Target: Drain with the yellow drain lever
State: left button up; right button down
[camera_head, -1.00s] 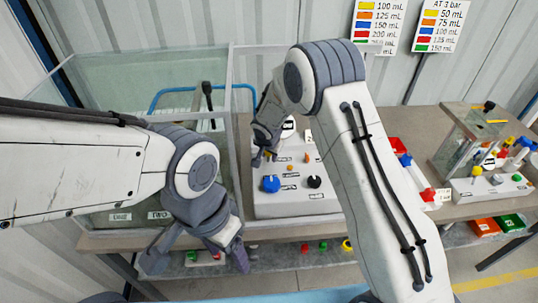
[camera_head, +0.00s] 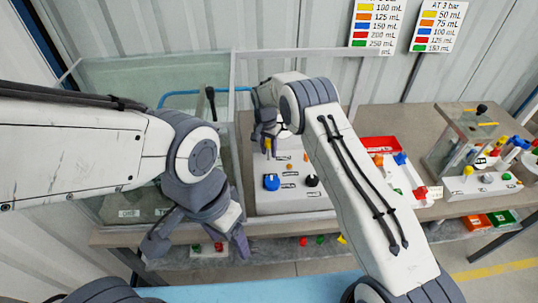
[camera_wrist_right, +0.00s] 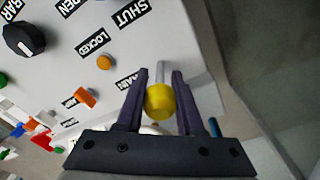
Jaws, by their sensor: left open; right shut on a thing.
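The yellow drain lever (camera_wrist_right: 160,100) is a thin metal rod with a round yellow knob on the white panel. In the right wrist view the knob sits between the two fingers of my right gripper (camera_wrist_right: 153,104), which is shut on it. In the head view my right gripper (camera_head: 267,142) is at the panel's back left, with a bit of the yellow knob showing. My left gripper (camera_head: 198,247) is open and empty, pointing down in front of the glass tank, apart from the panel.
The white panel (camera_head: 292,203) carries a blue knob (camera_head: 271,182), a black knob (camera_head: 312,181) and small orange parts. The glass tank (camera_head: 110,185) stands left of it. A red tray (camera_head: 380,144) is to the right. Another pump unit (camera_head: 485,185) stands further right.

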jog(key=shift+w+d+f+g+b, duration=0.1)
jog(key=shift+w+f+g+b, duration=0.15)
jog(key=shift+b, duration=0.3)
jog(key=shift+r+g, duration=0.2)
jog(key=shift+g, duration=0.05)
pick_arm(q)
notch_tip(320, 180, down, 2)
jog(key=shift+f, duration=0.15)
pick_arm(e)
jog(key=c, duration=0.6)
grip_release()
jog(key=shift+o, duration=0.2)
jog(key=shift+r, duration=0.1)
jog(key=shift+r+b, duration=0.45)
jog(key=shift+r, duration=0.05)
jog(key=r, duration=0.3)
jog(key=r+b, duration=0.1)
jog(key=r, duration=0.1)
jog(key=r+b, duration=0.1)
jog(key=r, duration=0.2)
jog(key=shift+w+a+r, duration=0.25)
jog(key=shift+w+r, duration=0.05)
jog(key=shift+w, duration=0.05)
pick_arm(q)
notch_tip(320, 180, down, 3)
jog(key=shift+f, duration=0.1)
pick_arm(e)
jog(key=shift+r, duration=0.4)
